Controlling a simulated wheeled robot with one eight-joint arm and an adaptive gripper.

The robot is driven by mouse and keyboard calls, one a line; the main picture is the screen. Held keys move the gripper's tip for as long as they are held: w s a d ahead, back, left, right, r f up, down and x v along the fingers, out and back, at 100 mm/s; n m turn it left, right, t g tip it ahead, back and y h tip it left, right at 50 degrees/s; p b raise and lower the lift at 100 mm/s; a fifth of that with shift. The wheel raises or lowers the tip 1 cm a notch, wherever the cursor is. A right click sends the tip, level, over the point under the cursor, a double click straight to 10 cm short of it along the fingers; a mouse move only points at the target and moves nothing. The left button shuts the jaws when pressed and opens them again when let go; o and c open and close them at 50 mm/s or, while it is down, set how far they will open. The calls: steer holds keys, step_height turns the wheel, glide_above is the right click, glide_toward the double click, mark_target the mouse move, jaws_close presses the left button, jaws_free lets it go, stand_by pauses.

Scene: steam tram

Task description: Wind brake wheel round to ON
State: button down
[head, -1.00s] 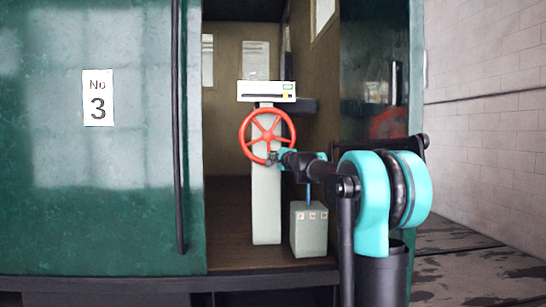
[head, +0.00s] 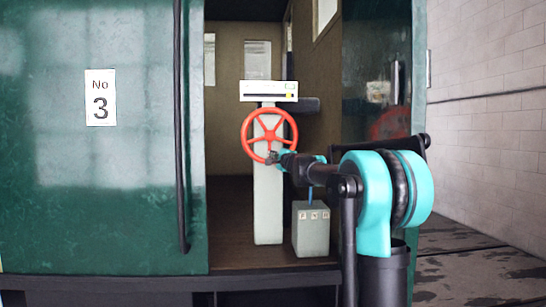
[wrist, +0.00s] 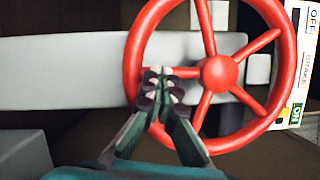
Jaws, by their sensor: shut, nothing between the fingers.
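The red brake wheel (head: 269,136) has several spokes and stands upright on a pale grey post (head: 267,205) inside the tram doorway. It also fills the middle of the wrist view (wrist: 218,73). My gripper (wrist: 160,77) is shut with nothing between its fingers. Its tips overlap the outer end of one spoke, just inside the rim; I cannot tell whether they touch. In the head view my gripper (head: 272,157) is at the wheel's bottom. The indicator plate (head: 268,91) sits above the wheel. In the wrist view the plate (wrist: 303,62) reads OFF, BRAKE and green ON, with a yellow mark beside ON.
A grey box (head: 310,230) with small labelled squares and a blue lever stands right of the post. The green tram side (head: 100,190) and a dark handrail (head: 181,130) flank the doorway on the left. Bare wooden floor (head: 232,225) lies left of the post.

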steer(key=shift+a+m+t, duration=0.4)
steer(key=shift+a+m, duration=0.2)
steer(key=shift+m, duration=0.2)
stand_by(0.7)
steer(key=shift+a, duration=0.3)
stand_by(1.5)
